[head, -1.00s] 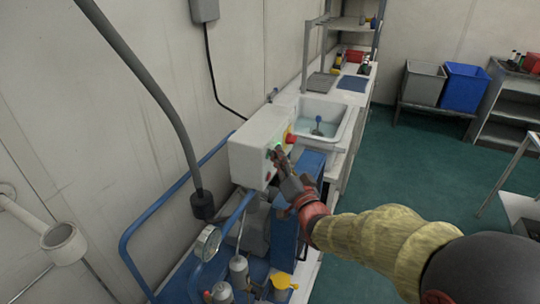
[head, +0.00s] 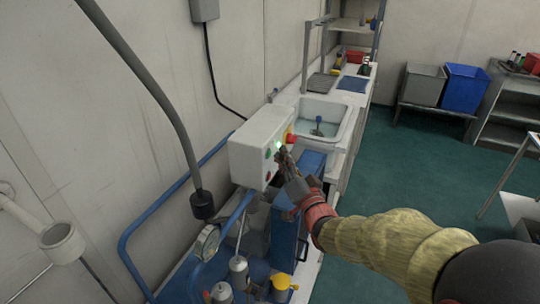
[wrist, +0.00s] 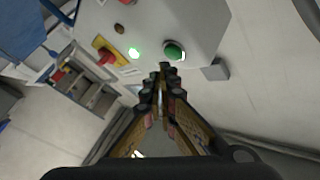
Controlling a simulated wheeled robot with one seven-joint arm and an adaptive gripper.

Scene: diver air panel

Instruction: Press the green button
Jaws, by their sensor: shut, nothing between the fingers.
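The green button (wrist: 173,50) is a round cap in a dark ring on the face of a pale control box (head: 254,140). In the head view the green button (head: 268,154) shows small, left of my fingertips. My gripper (wrist: 165,68) is shut and empty, its tips at the button's lower edge in the wrist view. The head view shows my gripper (head: 282,153) in front of the box face, with a narrow gap to the button. A lit green lamp (wrist: 134,53) sits beside the button.
A red knob on a yellow plate (wrist: 105,55) and a small brown button (wrist: 118,28) share the box face. The green floor (head: 420,170) on the right is open.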

